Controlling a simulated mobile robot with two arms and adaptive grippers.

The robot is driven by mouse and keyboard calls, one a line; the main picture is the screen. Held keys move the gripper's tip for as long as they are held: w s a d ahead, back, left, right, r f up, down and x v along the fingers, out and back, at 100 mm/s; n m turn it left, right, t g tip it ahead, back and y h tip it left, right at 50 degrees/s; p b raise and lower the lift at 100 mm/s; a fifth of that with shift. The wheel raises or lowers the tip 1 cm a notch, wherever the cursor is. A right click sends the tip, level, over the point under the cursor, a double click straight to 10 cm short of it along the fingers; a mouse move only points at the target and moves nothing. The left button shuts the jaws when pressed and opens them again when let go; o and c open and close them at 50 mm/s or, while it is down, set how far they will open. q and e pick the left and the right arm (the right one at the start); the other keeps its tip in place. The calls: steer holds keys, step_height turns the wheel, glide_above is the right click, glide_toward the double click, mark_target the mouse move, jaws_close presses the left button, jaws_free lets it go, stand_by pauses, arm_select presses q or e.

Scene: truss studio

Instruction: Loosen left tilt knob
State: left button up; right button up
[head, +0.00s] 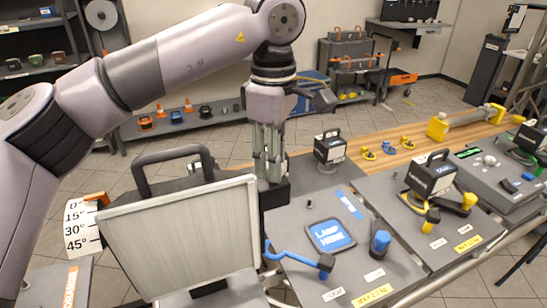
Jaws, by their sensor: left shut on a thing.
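The lamp panel (185,236), a pale ribbed face in a grey frame with a dark top handle, stands tilted at the front left. My left gripper (268,180) points down just past its upper right corner. Its fingers are closed together at a dark block (275,193) beside the panel. They appear shut on the left tilt knob there, but the knob itself is mostly hidden by the fingers. A white tilt scale (83,232) marked 0 to 45 degrees shows at the panel's left. My right gripper is out of view.
Right of the panel, a grey station (330,242) has a blue "LAMP HERE" pad, a blue lever and a blue knob. A similar station with yellow levers (432,218) holds a black lamp block (432,176). Another block (330,148) stands behind, near small yellow parts.

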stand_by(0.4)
arm_select(q)
steer(key=o, duration=1.2)
step_height(320, 180, up, 12)
steer(key=shift+r, duration=0.1)
